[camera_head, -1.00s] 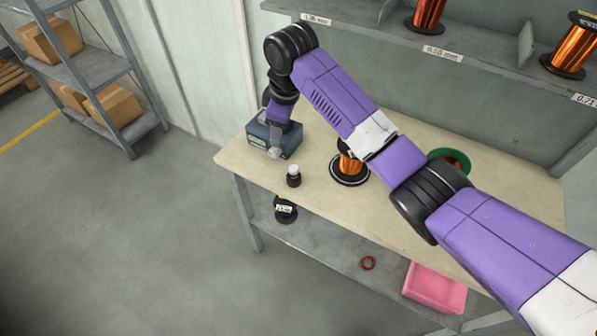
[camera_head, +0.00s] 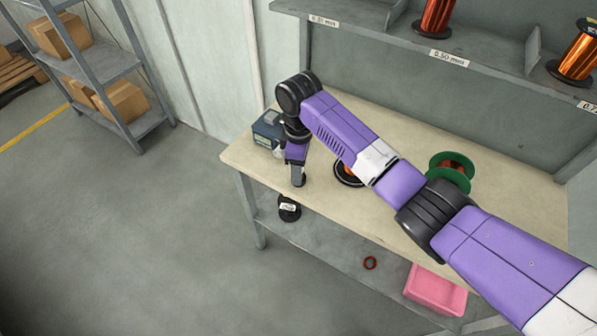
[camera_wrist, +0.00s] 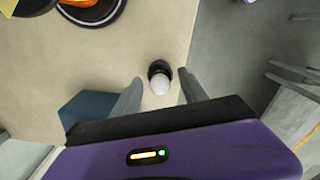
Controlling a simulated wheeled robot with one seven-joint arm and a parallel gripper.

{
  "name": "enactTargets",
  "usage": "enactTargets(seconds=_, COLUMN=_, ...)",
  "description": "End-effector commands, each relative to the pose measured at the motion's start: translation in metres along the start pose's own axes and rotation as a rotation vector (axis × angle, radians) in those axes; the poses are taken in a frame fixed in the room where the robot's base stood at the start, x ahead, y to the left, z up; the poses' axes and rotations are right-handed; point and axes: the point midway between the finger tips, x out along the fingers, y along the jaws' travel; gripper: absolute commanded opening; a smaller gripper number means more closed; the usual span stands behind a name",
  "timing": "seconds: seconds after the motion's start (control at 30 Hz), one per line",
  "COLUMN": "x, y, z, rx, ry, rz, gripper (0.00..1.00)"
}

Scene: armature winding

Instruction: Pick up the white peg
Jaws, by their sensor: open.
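The white peg (camera_wrist: 160,85) shows in the wrist view as a rounded white top with a black lower part (camera_wrist: 157,67), standing on the bench. My gripper (camera_wrist: 159,80) is open, with one finger on each side of the peg as seen from the wrist. Gaps show between the fingers and the peg, and I cannot tell the remaining height. In the head view my gripper (camera_head: 298,180) points down near the bench's front left edge and hides the peg.
The beige bench (camera_head: 400,215) carries a blue-grey box (camera_head: 267,131) behind my gripper, a copper wire spool (camera_head: 346,172) partly behind my arm, and a green spool (camera_head: 452,168). A lower shelf holds a black item (camera_head: 288,208), a red ring (camera_head: 370,263) and a pink bin (camera_head: 436,290).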

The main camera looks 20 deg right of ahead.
Motion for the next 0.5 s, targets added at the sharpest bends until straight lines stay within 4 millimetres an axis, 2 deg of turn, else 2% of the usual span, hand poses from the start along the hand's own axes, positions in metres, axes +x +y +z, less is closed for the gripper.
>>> enactTargets(seconds=0.23, x=0.0014, y=0.0002, z=0.0000, rx=0.000, ry=0.000, rz=0.001, gripper=0.49)
enactTargets(seconds=0.4, x=0.0011, y=0.0003, z=-0.0001, rx=0.000, ry=0.000, rz=0.001, gripper=0.16)
enactTargets(seconds=0.5, x=0.0010, y=0.0003, z=-0.0001, rx=0.000, ry=0.001, rz=0.001, gripper=0.00)
